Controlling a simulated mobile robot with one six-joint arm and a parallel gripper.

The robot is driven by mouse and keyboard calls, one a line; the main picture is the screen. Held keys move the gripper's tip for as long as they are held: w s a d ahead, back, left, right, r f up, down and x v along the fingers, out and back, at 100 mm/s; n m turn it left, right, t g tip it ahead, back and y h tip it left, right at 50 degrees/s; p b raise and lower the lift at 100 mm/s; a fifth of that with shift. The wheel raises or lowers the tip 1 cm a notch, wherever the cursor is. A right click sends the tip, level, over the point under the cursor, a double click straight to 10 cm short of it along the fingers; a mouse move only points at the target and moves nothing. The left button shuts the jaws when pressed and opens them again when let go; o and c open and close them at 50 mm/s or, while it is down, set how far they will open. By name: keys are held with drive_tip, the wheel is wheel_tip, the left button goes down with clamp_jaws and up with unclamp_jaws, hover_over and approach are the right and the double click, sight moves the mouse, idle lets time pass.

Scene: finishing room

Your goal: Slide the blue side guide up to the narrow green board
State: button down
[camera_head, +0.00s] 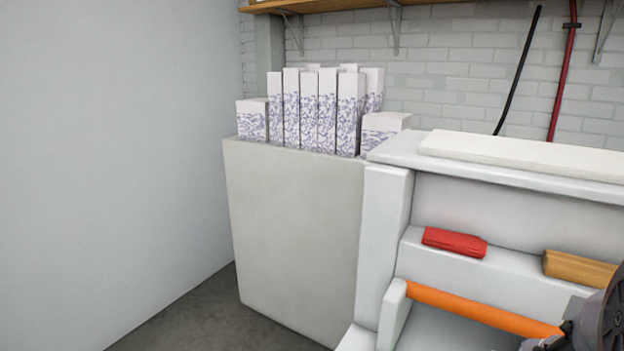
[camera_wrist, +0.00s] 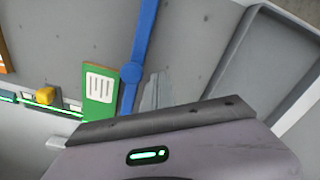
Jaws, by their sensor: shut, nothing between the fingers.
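The blue side guide (camera_wrist: 143,38) is a long thin blue bar with a round knob partway along, in the wrist view. The green board (camera_wrist: 101,82) carries a white label and stands just left of the blue guide. Their edges are very close at the knob; I cannot tell whether they touch. My gripper (camera_wrist: 154,84) shows as pale grey fingers just right of the guide, shut and empty. Whether the fingers touch the guide is unclear. The lower ends of the board and guide are hidden behind my wrist housing. Neither shows in the head view.
A yellow block (camera_wrist: 45,95) sits left of the green board. A grey tray-like recess (camera_wrist: 255,70) lies at right.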

drive_tip(key=shift+s+d, duration=0.6)
drive_tip(key=shift+d, duration=0.35)
idle(0.6)
drive_tip(key=shift+w+a, duration=0.55)
drive_tip(key=shift+a, duration=0.3)
wheel_tip(320, 180, up, 7)
drive_tip(key=p, duration=0.6)
drive_tip(key=a+r+m+t+b, duration=0.15)
drive_tip(key=a+r+b, duration=0.25)
drive_tip(key=a, duration=0.4)
drive_tip(key=a+r+m+t+b, duration=0.1)
drive_tip(key=a+r+t+b, duration=0.15)
drive_tip(key=a+r, duration=0.4)
drive_tip(key=s+a+m+t+y+b, duration=0.1)
drive_tip(key=s+a+y+b, duration=0.1)
drive_tip(key=s+a, duration=0.5)
drive_tip(key=a+b, duration=0.1)
drive_tip(key=a, duration=0.2)
drive_tip(key=shift+r+m+t, duration=0.25)
drive_tip(key=shift+m+t, duration=0.1)
drive_tip(key=shift+t, duration=0.05)
